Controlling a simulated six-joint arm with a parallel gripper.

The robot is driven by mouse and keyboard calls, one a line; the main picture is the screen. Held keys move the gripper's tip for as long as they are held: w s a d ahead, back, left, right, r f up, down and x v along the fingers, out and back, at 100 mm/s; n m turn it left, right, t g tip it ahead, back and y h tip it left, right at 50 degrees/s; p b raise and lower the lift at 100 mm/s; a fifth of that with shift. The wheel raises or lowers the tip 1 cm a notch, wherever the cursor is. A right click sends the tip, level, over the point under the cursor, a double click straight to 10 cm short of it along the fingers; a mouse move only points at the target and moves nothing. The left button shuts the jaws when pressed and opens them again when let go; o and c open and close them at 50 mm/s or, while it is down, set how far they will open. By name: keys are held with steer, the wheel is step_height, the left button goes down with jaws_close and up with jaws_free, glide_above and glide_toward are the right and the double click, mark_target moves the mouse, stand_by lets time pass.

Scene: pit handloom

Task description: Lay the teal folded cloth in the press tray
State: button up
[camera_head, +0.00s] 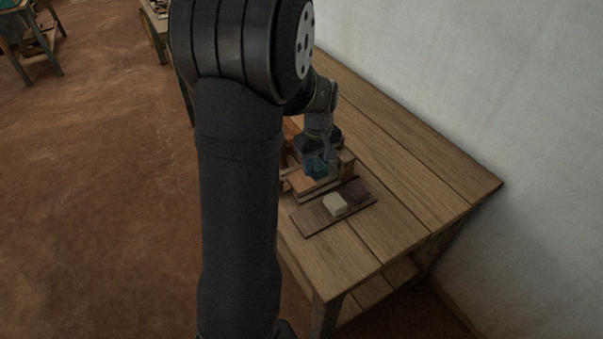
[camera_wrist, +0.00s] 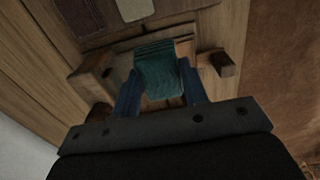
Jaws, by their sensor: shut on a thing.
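The teal folded cloth (camera_wrist: 158,70) is between the two blue fingers of my gripper (camera_wrist: 160,92) in the wrist view, and the fingers are shut on it. In the head view the cloth (camera_head: 317,168) shows small below my gripper (camera_head: 322,158), over a wooden frame. This frame, which looks like the press tray (camera_head: 303,183), has a low front strip and short upright posts at its sides. In the wrist view the tray (camera_wrist: 118,50) lies behind and below the cloth. My gripper and the cloth hide much of its inside, so I cannot tell whether the cloth touches it.
A dark board (camera_head: 318,214) lies in front of the tray, bearing a cream folded piece (camera_head: 335,204) and a dark brown piece (camera_head: 356,190). The wooden table (camera_head: 400,200) is clear to the right, beside a white wall (camera_head: 480,90). My arm hides the table's left part.

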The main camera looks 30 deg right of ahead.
glide_above(301, 181)
step_height(301, 181, down, 3)
steer(key=shift+d, duration=0.1)
steer(key=shift+f, duration=2.05)
steer(key=o, duration=0.9)
steer(key=shift+f, duration=0.15)
steer(key=shift+o, duration=0.3)
step_height(301, 181, up, 12)
steer(key=shift+r, duration=0.2)
steer(key=shift+f, duration=4.1)
